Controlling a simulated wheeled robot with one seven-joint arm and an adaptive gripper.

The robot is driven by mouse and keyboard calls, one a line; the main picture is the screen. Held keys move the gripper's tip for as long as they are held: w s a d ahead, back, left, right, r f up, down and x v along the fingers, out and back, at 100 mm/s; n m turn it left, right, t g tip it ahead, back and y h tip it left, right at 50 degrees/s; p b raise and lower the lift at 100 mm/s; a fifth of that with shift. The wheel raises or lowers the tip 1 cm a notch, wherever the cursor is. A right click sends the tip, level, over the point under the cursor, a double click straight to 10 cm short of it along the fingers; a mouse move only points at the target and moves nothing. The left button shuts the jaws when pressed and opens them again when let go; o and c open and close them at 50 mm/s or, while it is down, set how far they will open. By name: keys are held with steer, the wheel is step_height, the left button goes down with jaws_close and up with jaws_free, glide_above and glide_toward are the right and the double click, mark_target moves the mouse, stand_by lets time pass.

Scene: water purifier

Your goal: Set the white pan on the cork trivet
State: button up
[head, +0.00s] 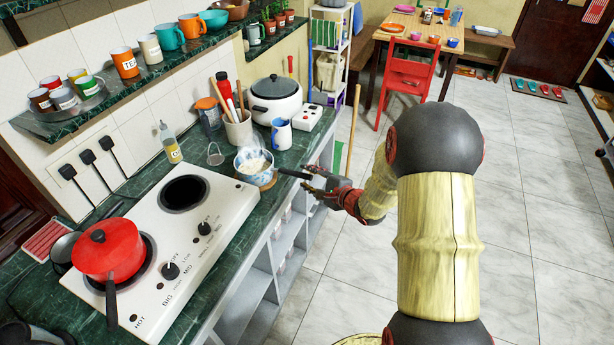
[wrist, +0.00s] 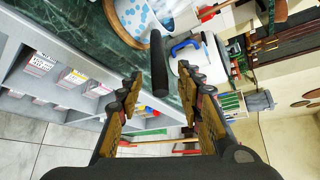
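The white pan (head: 252,165) with blue spots stands upright on the green counter beyond the hob, with pale steaming food inside. A brown edge of the cork trivet (head: 269,184) shows under the pan, which appears to rest on it. The pan's dark handle (head: 294,173) points right, over the counter edge. My gripper (head: 309,186) is at the handle's end. In the wrist view, the pan (wrist: 145,14) is at the top and its handle (wrist: 159,55) reaches down between the open fingers (wrist: 160,76). I cannot tell whether they touch it.
A blue-and-white jug (head: 281,134), a utensil pot (head: 238,130) and a rice cooker (head: 275,98) stand behind the pan. The white hob (head: 165,250) holds a red pot (head: 107,250). Open shelves (head: 262,275) lie below the counter; the tiled floor at right is clear.

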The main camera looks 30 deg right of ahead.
steer(key=p+v, duration=0.4)
steer(key=v, duration=0.7)
step_height(320, 180, up, 12)
steer(key=n+g+h, duration=0.3)
steer(key=n+h, duration=0.2)
steer(key=n, duration=0.4)
steer(key=s+a+r+n+g+y, duration=0.1)
steer(key=s+a+r+n+g, duration=0.1)
steer(key=s+a+n, duration=0.4)
steer(key=s+a+r+n+g+y, duration=0.1)
steer(key=s+a+r+n+g, duration=0.2)
steer(key=s+a, duration=1)
steer(key=s+r+n, duration=0.2)
steer(key=s+n, duration=0.1)
steer(key=shift+r+n+y, duration=0.2)
steer(key=shift+n+y, duration=0.1)
steer(key=shift+y, duration=0.1)
steer(key=shift+s+d, duration=0.1)
